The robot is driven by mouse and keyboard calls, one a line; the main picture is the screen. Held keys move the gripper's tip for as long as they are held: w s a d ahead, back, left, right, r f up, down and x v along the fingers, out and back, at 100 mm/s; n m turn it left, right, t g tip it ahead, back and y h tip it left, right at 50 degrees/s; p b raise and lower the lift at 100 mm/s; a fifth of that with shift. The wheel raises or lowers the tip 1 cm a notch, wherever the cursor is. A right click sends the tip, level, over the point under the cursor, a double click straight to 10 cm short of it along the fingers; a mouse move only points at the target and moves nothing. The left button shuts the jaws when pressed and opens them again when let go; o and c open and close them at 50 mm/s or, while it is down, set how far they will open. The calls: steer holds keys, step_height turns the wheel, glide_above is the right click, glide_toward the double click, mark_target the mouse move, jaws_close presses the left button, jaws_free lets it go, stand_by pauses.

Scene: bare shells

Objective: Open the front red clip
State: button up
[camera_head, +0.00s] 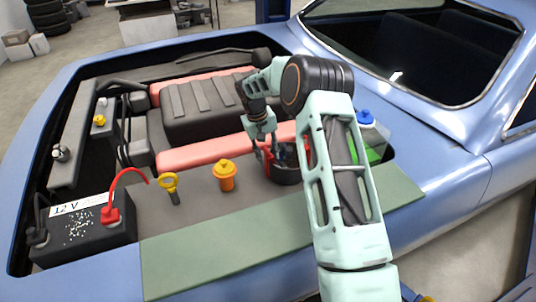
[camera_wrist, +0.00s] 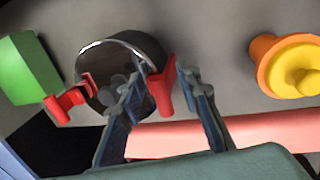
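A black round canister (camera_head: 284,175) stands in the engine bay, with a red clip on each side. One red clip (camera_wrist: 163,88) is on the side toward the orange cap; in the head view this clip (camera_head: 268,160) is partly covered by my gripper. The other red clip (camera_wrist: 68,99) is on the side toward the green block; it also shows in the head view (camera_head: 306,150). My gripper (camera_wrist: 161,78) is open, with its fingers on either side of the nearer clip. One finger overlaps the canister's opening in the wrist view. Whether the fingers touch the clip cannot be told.
An orange cap (camera_head: 224,176) and a yellow dipstick ring (camera_head: 168,183) stand left of the canister. A black 12 V battery (camera_head: 84,232) with a red cable is at far left. A blue-capped bottle with green liquid (camera_head: 372,140) is right, behind my arm. A red-and-black engine block (camera_head: 200,115) lies behind.

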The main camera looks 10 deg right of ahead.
jaws_close()
stand_by(0.3)
steer(key=shift+b, duration=0.3)
